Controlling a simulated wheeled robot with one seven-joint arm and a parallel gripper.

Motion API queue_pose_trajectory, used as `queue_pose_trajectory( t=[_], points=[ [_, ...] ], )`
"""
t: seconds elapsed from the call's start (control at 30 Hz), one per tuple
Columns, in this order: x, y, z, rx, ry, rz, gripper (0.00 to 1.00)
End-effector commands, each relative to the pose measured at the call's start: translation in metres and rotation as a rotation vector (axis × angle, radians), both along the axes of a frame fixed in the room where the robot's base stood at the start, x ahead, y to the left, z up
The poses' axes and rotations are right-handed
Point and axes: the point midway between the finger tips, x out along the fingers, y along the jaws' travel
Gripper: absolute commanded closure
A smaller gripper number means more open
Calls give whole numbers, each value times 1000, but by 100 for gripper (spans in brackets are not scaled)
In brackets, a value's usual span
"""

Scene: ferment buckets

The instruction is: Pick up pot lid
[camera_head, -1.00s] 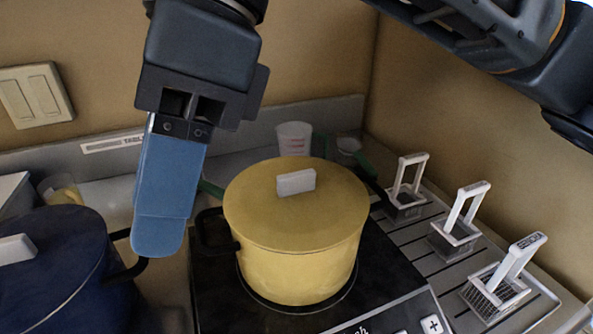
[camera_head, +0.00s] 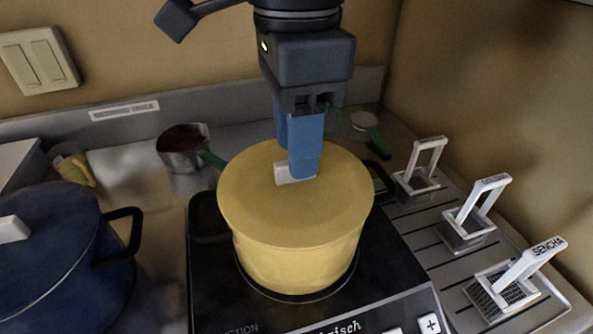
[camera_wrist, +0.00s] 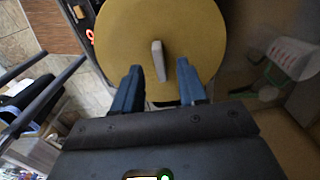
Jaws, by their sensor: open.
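The pot lid (camera_head: 255,205) is yellow and round, and it sits on a yellow pot (camera_head: 298,262). A pale block-shaped handle (camera_head: 284,175) stands at its middle. My gripper (camera_head: 303,178) is over the lid with its blue fingers pointing down at the handle, partly hiding it. In the wrist view my gripper (camera_wrist: 160,82) is open, and the lid's handle (camera_wrist: 158,60) lies between and slightly beyond the fingertips. The lid (camera_wrist: 195,30) fills the top middle there. I cannot tell whether a finger touches the handle.
The pot stands on a black induction hob (camera_head: 215,285). A dark blue pot (camera_head: 75,270) stands at the left. A saucepan (camera_head: 184,150) is behind on the left. Several white-handled strainers stand at the right, one labelled Sencha (camera_head: 505,290).

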Motion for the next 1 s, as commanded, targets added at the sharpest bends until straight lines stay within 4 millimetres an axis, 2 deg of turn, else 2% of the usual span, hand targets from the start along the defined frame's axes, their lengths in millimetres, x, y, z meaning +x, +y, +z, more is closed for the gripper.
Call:
queue_pose_trajectory(
  t=[0.13,0.4,0.83,1.0],
  points=[
    [0,0,-14,2,1,0,58],
    [0,0,-17,1,-2,0,58],
    [0,0,-17,1,-1,0,100],
    [0,0,-17,1,-1,0,100]
  ],
)
